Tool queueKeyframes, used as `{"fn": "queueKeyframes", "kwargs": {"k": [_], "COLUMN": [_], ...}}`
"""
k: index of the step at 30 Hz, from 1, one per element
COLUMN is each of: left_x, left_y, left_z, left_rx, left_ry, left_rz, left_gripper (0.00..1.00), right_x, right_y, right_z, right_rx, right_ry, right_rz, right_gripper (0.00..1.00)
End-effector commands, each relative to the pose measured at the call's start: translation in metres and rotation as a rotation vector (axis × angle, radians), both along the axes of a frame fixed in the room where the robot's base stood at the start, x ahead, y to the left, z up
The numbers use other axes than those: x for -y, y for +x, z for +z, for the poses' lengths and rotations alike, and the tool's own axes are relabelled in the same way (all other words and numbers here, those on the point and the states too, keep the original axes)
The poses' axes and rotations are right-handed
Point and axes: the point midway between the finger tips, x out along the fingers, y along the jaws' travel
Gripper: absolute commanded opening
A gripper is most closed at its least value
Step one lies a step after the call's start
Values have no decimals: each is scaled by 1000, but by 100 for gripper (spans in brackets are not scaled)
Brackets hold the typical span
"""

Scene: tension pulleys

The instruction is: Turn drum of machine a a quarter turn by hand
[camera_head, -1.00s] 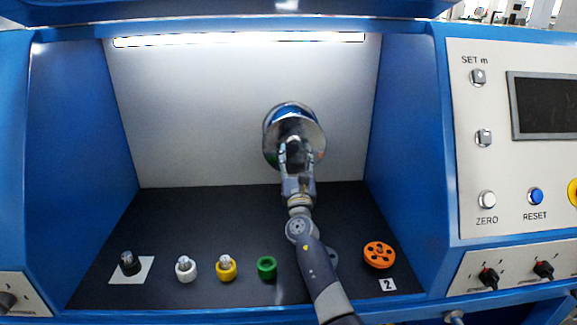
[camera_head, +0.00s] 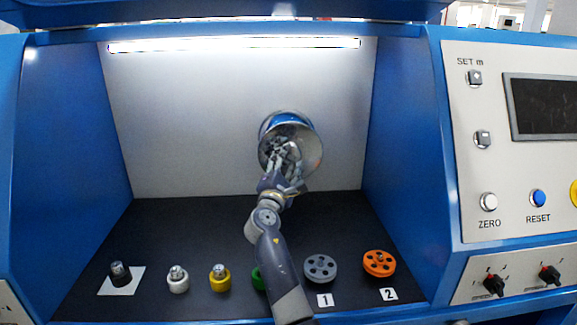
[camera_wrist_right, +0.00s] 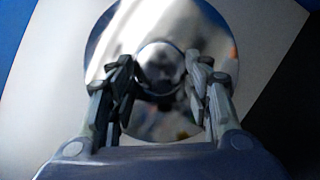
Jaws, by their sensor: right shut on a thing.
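The drum (camera_head: 314,152) is a shiny metal disc with a blue part behind it, on the back wall of the blue machine. My right gripper (camera_head: 281,150) is at its front, with the arm reaching up from below. In the right wrist view the drum's mirror-like face (camera_wrist_right: 205,30) fills the middle. The right gripper's fingers (camera_wrist_right: 160,70) are on either side of the round central hub (camera_wrist_right: 160,62) and shut on it. The fingers cover part of the drum's face. My left gripper is not in view.
On the dark floor stand a black knob (camera_head: 120,271) on a white card, a white one (camera_head: 178,281), a yellow one (camera_head: 220,281), a partly hidden green ring (camera_head: 257,279), a grey pulley (camera_head: 320,267) and an orange pulley (camera_head: 379,263). A control panel (camera_head: 520,180) is at right.

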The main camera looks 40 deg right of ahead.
Motion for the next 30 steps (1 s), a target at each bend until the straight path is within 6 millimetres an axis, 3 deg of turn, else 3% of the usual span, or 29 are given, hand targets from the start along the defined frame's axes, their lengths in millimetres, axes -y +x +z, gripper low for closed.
{"fn": "queueKeyframes", "kwargs": {"k": [18,30], "left_x": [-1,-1], "left_y": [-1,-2], "left_z": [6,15], "left_rx": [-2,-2], "left_ry": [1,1], "left_rz": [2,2], "left_gripper": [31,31], "right_x": [-2,-1], "right_y": [1,1], "right_z": [10,11], "right_rx": [297,408], "right_ry": [481,664], "right_rz": [0,-2], "right_gripper": [3,3]}}
